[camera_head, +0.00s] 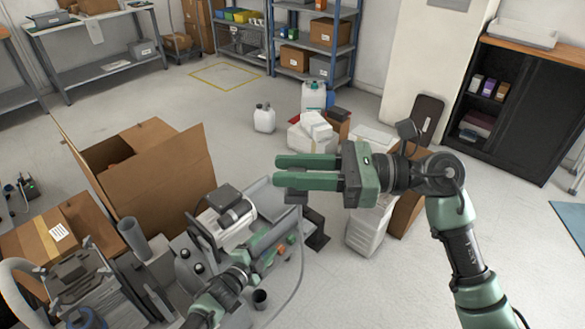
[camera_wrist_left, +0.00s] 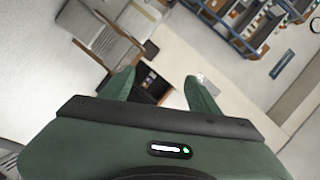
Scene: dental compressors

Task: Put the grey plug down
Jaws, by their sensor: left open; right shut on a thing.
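My right gripper (camera_head: 280,171) is in the middle of the head view, its green fingers pointing left. It is shut on the grey plug, which the fingers mostly hide; a small grey piece (camera_head: 296,197) shows just below them. My left gripper (camera_head: 284,240) is lower, beside the compressor parts, and partly hard to make out there. In the left wrist view the left gripper (camera_wrist_left: 160,86) is open, its two green fingers apart, with nothing clearly held between them.
A compressor (camera_head: 228,220) and grey machine parts crowd the lower left. An open cardboard box (camera_head: 165,185) stands behind them. White containers (camera_head: 312,132) stand beyond the right gripper. A black cabinet (camera_head: 525,105) is at the right. The floor (camera_head: 335,290) at the lower middle is clear.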

